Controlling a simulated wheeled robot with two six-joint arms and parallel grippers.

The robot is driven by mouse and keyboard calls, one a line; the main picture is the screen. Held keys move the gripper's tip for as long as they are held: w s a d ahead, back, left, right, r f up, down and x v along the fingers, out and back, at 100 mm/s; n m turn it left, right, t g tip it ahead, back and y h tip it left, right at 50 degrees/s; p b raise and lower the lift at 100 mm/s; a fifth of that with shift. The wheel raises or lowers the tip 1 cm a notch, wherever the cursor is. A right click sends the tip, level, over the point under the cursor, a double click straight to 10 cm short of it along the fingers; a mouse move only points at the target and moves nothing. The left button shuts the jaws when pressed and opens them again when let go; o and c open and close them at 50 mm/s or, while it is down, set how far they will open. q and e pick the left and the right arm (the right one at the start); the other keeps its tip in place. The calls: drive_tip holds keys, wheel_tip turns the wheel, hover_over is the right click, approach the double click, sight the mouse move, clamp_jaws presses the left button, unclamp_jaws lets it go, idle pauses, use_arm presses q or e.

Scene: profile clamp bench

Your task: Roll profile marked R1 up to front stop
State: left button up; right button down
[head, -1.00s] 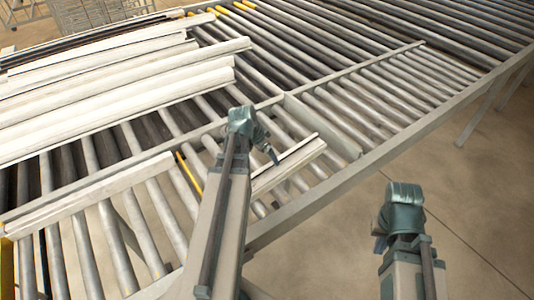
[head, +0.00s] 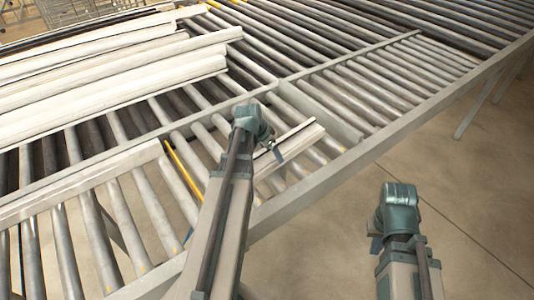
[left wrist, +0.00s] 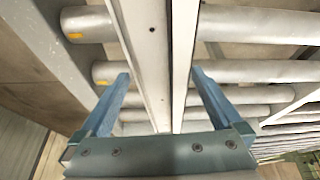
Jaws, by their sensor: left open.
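A short white profile (head: 290,147) lies across the rollers near the bench's front rail, just right of my left gripper (head: 273,149) in the head view. No R1 mark is legible. In the left wrist view the profile (left wrist: 148,45) runs lengthwise between the two blue fingers of my left gripper (left wrist: 162,95). The fingers are open, with a gap on each side of it. My right gripper (head: 376,240) hangs off the bench over the floor, its fingers mostly hidden. I cannot make out which part is the front stop.
A grey flat plate (head: 318,112) lies between the rollers beyond the profile. The grey front rail (head: 350,160) borders the bench. Several long white profiles (head: 110,85) are stacked at the left, and another white profile (head: 80,183) lies front left. Rollers at the right are bare.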

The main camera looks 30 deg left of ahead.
sight(273, 155)
use_arm(q)
drive_tip(key=b+x, duration=0.2)
drive_tip(key=x, duration=0.1)
drive_tip(key=shift+f, duration=0.1)
use_arm(e)
wheel_tip(273, 155, down, 3)
use_arm(q)
clamp_jaws()
drive_tip(key=shift+m+h, duration=0.3)
drive_tip(key=shift+m, duration=0.3)
unclamp_jaws()
